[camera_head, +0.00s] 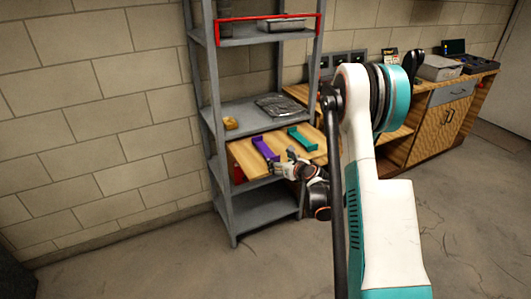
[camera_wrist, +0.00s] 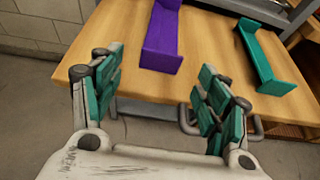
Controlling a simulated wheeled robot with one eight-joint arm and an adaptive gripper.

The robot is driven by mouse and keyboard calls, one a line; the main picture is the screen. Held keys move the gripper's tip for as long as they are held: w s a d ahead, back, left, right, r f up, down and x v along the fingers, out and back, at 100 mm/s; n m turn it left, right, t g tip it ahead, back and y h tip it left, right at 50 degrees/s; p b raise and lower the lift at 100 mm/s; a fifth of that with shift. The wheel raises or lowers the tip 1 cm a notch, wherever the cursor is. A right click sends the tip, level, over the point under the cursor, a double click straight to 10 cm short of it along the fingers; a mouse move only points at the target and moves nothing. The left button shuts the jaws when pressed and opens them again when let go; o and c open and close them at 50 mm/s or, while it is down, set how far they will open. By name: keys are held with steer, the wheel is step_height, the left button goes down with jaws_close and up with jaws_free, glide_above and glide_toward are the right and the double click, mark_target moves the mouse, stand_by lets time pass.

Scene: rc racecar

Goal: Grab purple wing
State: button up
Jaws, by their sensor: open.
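The purple wing (camera_head: 265,149) lies on a wooden board on the shelf rack, left of a teal wing (camera_head: 302,139). In the wrist view the purple wing (camera_wrist: 163,40) is at the top middle, with its far end cut off by the frame. The teal wing (camera_wrist: 265,62) is to its right. My gripper (camera_head: 287,158) is at the board's front edge, close to the purple wing. In the wrist view my gripper (camera_wrist: 155,95) is open and empty, its fingers spread, and the near end of the purple wing is ahead of the gap between them.
The wooden board (camera_head: 243,158) sticks out from the grey shelf rack (camera_head: 228,195). A dark tray (camera_head: 280,106) and a small yellow object (camera_head: 230,123) are on the shelf above. A wooden workbench (camera_head: 432,115) stands to the right. Open floor lies in front.

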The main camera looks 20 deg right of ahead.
mark_target(275, 157)
steer(key=x, duration=0.2)
steer(key=b+x, duration=0.1)
steer(key=x, duration=0.1)
steer(key=shift+w+d+r, duration=0.15)
steer(key=shift+w, duration=0.2)
steer(key=c, duration=1.1)
steer(key=shift+o, duration=0.2)
steer(key=shift+r, duration=0.1)
